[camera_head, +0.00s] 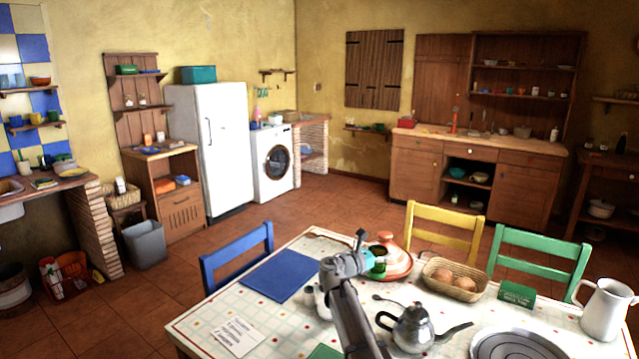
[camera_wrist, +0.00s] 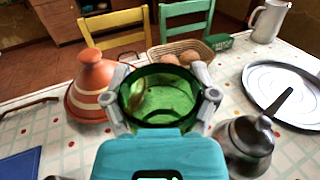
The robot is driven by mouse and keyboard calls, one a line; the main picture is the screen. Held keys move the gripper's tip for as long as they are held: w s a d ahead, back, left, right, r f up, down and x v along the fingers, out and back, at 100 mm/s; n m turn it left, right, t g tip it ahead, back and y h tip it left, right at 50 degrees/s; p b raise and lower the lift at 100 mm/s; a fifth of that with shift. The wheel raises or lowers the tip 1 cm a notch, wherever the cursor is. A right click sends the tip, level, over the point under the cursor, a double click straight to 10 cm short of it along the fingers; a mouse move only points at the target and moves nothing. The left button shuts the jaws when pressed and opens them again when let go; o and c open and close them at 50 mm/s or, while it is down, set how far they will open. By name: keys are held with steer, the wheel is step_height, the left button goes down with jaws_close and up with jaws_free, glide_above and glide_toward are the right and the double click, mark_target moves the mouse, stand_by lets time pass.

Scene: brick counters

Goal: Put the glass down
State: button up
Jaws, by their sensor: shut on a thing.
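A green glass (camera_wrist: 160,98) is held between the two fingers of my gripper (camera_wrist: 163,100) in the wrist view, with its open rim facing the camera. In the head view the green glass (camera_head: 377,268) shows small at the end of my arm, beside the tagine. My gripper (camera_head: 372,262) is shut on it over the table (camera_head: 258,312), which has a pale dotted cloth. The glass's base is hidden, so I cannot tell whether it touches the cloth.
An orange tagine (camera_head: 397,262) stands close behind the glass. A bread basket (camera_head: 452,284), a metal teapot (camera_head: 412,328), a round tray (camera_head: 515,345) and a white pitcher (camera_head: 606,310) stand to the right. A blue mat (camera_head: 278,275) lies left. Some cloth between is bare.

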step_height(320, 180, up, 9)
steer(key=p, duration=0.8)
stand_by(0.5)
